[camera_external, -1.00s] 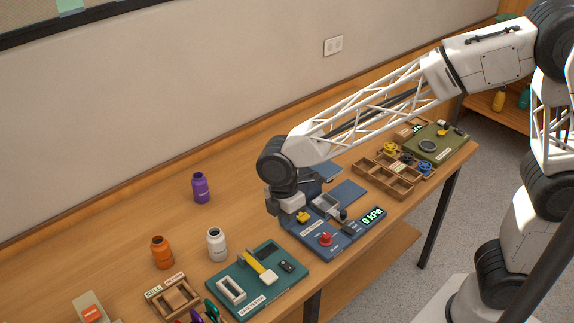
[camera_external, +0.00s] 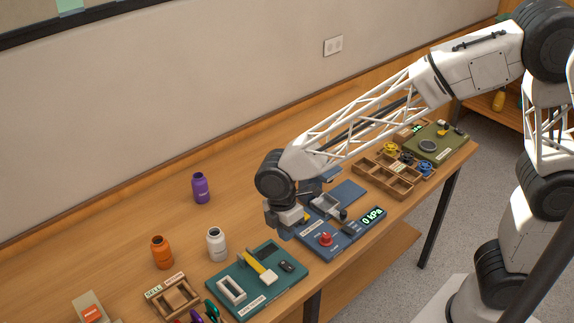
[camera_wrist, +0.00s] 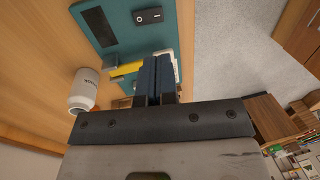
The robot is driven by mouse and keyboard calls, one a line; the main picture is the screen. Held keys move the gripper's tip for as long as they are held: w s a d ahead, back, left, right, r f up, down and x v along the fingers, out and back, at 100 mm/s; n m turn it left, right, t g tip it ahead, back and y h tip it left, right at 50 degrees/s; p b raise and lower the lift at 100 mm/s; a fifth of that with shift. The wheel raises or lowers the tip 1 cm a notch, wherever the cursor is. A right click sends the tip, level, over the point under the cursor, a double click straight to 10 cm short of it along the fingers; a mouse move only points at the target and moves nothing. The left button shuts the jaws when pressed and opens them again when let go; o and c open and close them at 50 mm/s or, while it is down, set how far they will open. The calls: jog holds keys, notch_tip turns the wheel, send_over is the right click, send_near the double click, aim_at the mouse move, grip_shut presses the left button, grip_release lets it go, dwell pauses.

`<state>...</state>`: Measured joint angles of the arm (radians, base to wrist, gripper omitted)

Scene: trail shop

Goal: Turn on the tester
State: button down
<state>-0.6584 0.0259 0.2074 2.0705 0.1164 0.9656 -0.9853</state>
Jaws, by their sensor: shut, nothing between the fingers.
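A teal board (camera_external: 228,299) stands at the table's front edge. It carries a dark screen (camera_external: 268,248), a black rocker switch (camera_external: 287,266), a yellow lever or bar and a white frame. In the wrist view the switch (camera_wrist: 149,16) shows I and O marks, and the dark screen (camera_wrist: 99,26) is blank. My gripper (camera_external: 284,233) is over the area between this board and the blue board. Its fingers (camera_wrist: 158,80) are shut and empty, apart from the switch.
The blue board (camera_external: 305,240) has a red knob (camera_external: 325,239) and a lit "0 kPa" display (camera_external: 373,217). White (camera_external: 216,244), orange (camera_external: 162,252) and purple (camera_external: 201,188) bottles stand on the left. Wooden trays (camera_external: 388,178) lie further right. Table behind the purple bottle is clear.

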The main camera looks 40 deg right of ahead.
aim_at(288, 266)
jog(key=f, duration=0.3)
jog(key=s+f, duration=0.1)
jog(key=f, duration=0.7)
jog(key=shift+s, duration=0.35)
jog(key=shift+s+f+t, duration=0.1)
jog(key=shift+f+t, duration=0.1)
jog(key=shift+t, duration=0.1)
jog(key=shift+w, duration=0.2)
jog(key=shift+w+r, duration=0.3)
jog(key=shift+w, duration=0.25)
dwell(0.3)
jog(key=shift+r, duration=0.1)
